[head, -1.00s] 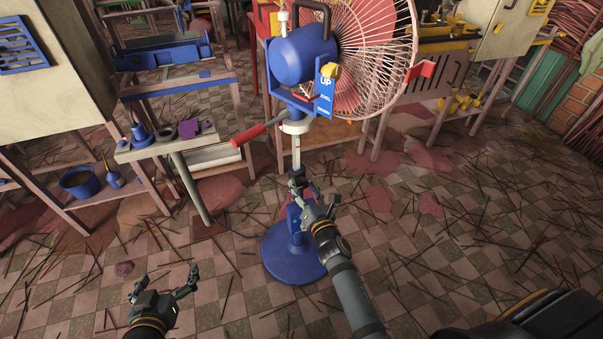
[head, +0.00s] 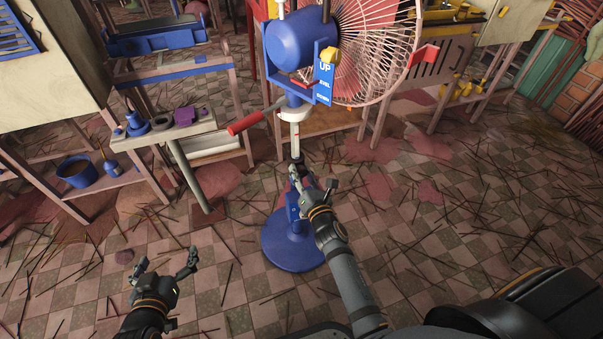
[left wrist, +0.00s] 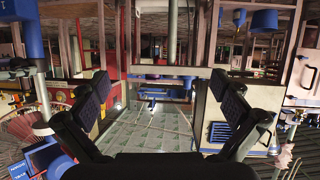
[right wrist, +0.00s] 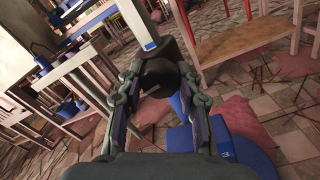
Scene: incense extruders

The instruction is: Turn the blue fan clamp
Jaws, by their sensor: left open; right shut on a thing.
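The blue pedestal fan (head: 296,40) stands in the head view on a round blue base (head: 288,243). A blue clamp part (head: 291,207) sits low on its post, partly hidden by my right gripper. My right gripper (head: 311,180) is at the post just above that part. In the right wrist view its fingers are closed around a dark round part (right wrist: 158,75) below the pale post (right wrist: 140,25); blue parts show just below, and the contact is partly hidden. My left gripper (head: 163,267) is open and empty over the floor at lower left.
A red handle (head: 246,122) sticks out left from the fan's post. A small bench (head: 165,138) with blue and purple parts and a blue bucket (head: 77,173) stand at the left.

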